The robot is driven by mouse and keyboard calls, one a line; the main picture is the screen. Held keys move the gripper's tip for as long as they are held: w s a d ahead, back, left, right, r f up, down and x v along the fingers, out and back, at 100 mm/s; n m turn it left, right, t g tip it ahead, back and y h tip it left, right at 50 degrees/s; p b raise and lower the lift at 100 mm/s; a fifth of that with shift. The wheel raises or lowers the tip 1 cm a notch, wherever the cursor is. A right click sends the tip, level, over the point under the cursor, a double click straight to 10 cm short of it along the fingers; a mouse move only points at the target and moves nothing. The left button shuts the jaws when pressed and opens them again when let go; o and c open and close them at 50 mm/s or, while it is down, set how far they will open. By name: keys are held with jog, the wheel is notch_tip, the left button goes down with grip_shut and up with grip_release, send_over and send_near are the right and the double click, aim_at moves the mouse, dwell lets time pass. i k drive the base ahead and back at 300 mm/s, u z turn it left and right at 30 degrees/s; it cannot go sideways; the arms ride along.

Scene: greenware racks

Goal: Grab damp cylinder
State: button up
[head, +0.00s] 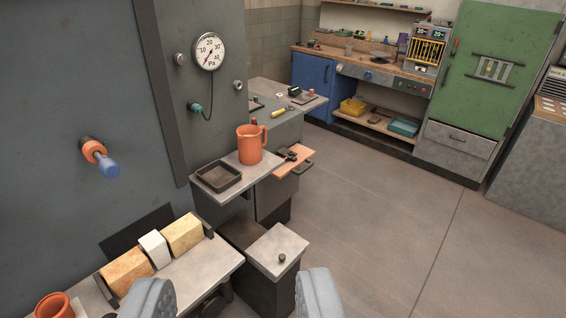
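My gripper (234,295) shows as two grey padded fingers at the bottom edge, spread wide apart with nothing between them. I cannot pick out a damp cylinder for certain. An orange round pot (53,304), cut off by the lower left corner, stands left of my gripper; its dampness cannot be told. An orange jug with a handle (250,145) stands upright on a pale shelf (268,180), beyond my gripper and apart from it.
Several blocks (128,271) line the near pale bench (205,265). A black tray (219,177) lies beside the jug. A lidded dark bin (268,280) stands just beyond my gripper. A blue-handled knob (100,156) juts from the left wall. The floor (400,220) at right is clear.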

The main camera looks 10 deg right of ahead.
aim_at(348, 48)
jog(key=z, duration=0.35)
jog(key=i, duration=1.55)
jog(key=z, duration=0.7)
jog(key=i, duration=4)
jog(key=u, duration=0.35)
jog(key=i, duration=1.45)
jog(key=u, duration=0.9)
jog(key=i, duration=1.7)
jog(key=u, duration=0.5)
